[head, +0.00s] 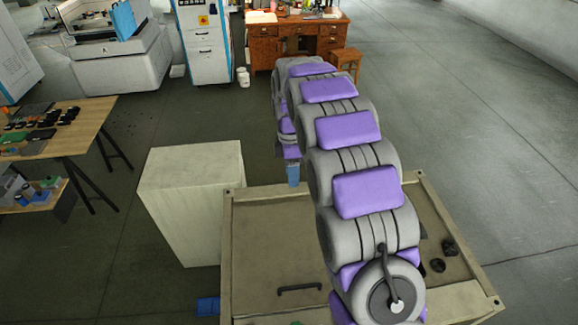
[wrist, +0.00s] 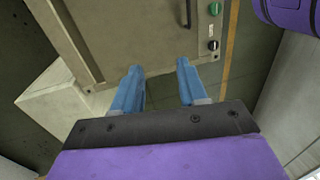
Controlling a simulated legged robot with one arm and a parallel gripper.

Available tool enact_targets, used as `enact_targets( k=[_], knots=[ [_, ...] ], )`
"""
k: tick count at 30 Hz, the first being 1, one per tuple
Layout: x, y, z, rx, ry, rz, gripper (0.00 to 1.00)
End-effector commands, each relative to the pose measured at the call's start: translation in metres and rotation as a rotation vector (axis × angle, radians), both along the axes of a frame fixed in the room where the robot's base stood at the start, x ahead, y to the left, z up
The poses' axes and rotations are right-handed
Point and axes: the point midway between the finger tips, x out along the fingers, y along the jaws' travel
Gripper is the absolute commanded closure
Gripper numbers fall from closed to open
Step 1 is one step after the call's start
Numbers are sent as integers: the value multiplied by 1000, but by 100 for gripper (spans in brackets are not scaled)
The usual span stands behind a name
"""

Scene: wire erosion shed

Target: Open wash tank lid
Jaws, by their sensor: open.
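The wash tank (head: 226,265) is a beige box at the lower middle of the head view, partly hidden behind my arm. Its brown lid (head: 265,235) lies flat within the frame and looks shut. A dark bar handle (head: 299,289) sits on the lid near the picture's bottom. The handle also shows at the top of the wrist view (wrist: 188,14). My gripper (wrist: 157,70) is open and empty, its two blue fingers apart. The fingers overlap the tank's edge in the wrist view, away from the handle; contact cannot be told. In the head view, a blue finger (head: 293,174) shows beyond the tank's far edge.
A pale box (head: 190,190) stands left of the tank. Black knobs (head: 438,265) sit on the tank's right side. A green button (wrist: 215,9) shows beside the handle in the wrist view. A wooden table (head: 70,135) with small parts stands left. The floor at right is clear.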

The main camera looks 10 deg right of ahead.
Motion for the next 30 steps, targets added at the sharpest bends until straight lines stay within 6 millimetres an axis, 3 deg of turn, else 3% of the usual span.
enact_targets(
  k=[3,12,30],
  knots=[
    [-17,-1,2,0,3,0,58],
    [-40,-4,4,0,0,0,58],
    [-44,-4,4,0,1,0,58]
  ],
)
